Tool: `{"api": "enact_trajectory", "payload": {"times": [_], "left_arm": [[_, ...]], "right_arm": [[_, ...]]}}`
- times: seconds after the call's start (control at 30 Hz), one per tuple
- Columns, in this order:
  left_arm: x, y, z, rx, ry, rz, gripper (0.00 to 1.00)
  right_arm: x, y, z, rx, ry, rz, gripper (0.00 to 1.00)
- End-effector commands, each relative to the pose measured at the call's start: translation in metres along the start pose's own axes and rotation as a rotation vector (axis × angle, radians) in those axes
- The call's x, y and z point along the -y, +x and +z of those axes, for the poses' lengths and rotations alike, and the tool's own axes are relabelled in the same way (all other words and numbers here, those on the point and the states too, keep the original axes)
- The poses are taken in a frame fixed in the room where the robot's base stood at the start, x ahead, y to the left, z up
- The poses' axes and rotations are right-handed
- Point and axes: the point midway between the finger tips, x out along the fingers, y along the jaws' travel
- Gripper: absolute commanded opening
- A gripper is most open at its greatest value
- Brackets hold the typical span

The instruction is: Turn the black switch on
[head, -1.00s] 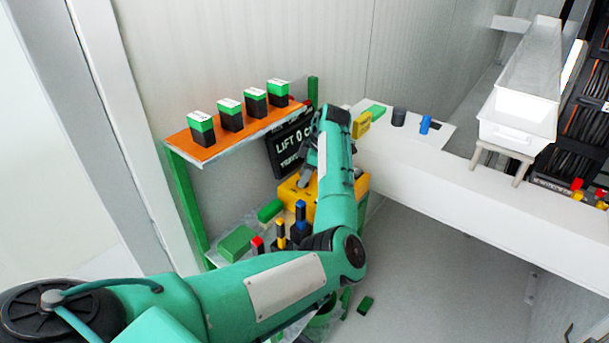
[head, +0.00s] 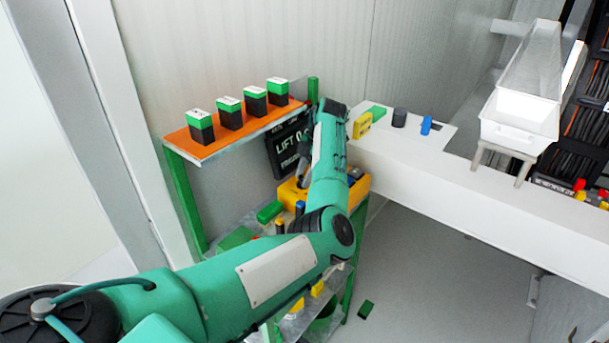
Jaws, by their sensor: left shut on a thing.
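My left arm comes in from the lower left and reaches to the shelf rack. My left gripper (head: 303,168) is a small dark shape beside the forearm, above the yellow box (head: 290,193) and in front of the black sign. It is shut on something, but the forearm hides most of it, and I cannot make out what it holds. I cannot clearly pick out a black switch. A dark cylinder (head: 399,117) stands on the white ledge, apart from the gripper. My right gripper is not in view.
Several green-and-black boxes (head: 229,113) stand on the orange shelf (head: 193,149). A black sign (head: 285,150) hangs below it. The white ledge (head: 420,168) holds a yellow block (head: 362,125) and a blue piece (head: 426,125). A white hopper (head: 515,130) stands on the right. A green block (head: 366,308) lies on the floor.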

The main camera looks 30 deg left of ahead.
Motion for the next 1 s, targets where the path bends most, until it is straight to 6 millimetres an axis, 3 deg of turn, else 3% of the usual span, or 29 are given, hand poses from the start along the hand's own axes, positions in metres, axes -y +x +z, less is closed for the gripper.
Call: {"api": "enact_trajectory", "payload": {"times": [0.27,0.3,0.4,0.77,1.0], "left_arm": [[0.000,-0.001,0.000,0.002,-0.002,0.001,0.14],[0.000,-0.001,0.000,0.002,-0.002,0.001,0.44],[0.000,-0.001,0.000,0.001,-0.001,0.001,0.58],[-0.001,-0.006,0.000,0.002,0.000,0.002,0.58],[-0.001,-0.050,0.000,0.006,0.000,0.002,0.58]], "right_arm": [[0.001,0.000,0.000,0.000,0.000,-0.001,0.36],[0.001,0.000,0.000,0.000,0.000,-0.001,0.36],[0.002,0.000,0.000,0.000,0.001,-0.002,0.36],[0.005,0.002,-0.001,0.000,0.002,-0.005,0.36],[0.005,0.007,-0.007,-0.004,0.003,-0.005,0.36]]}}
